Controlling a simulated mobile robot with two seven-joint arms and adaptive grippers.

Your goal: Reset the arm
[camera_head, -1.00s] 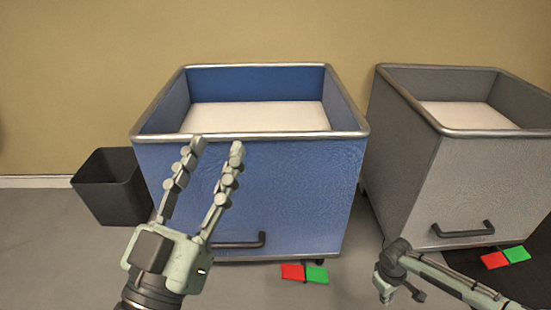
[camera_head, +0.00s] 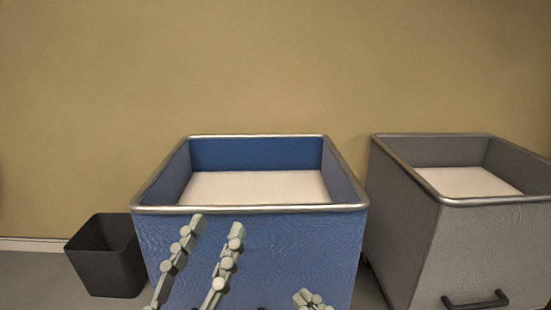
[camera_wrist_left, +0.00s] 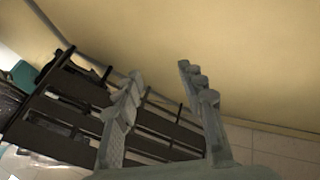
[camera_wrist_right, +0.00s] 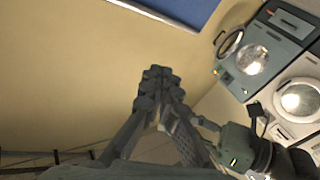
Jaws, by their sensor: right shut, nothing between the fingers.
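My left gripper (camera_head: 216,229) stands in front of the blue cart in the head view, with its two fingers apart and pointing up. It is open and empty, and the left wrist view shows the same spread fingers (camera_wrist_left: 160,75) with only wall and rack behind them. My right gripper (camera_head: 313,299) shows only its fingertips at the bottom edge of the head view, right of the left gripper. Its fingers (camera_wrist_right: 160,75) meet in the right wrist view and hold nothing. Most of both arms is below the head view.
A blue cart (camera_head: 250,208) with a pale inside bottom stands in front. A grey cart (camera_head: 408,235) stands at the right and a dark bin (camera_head: 104,262) at the left. A dark slatted rack (camera_wrist_left: 70,115) shows in the left wrist view. Front-loading machines (camera_wrist_right: 262,52) show in the right wrist view.

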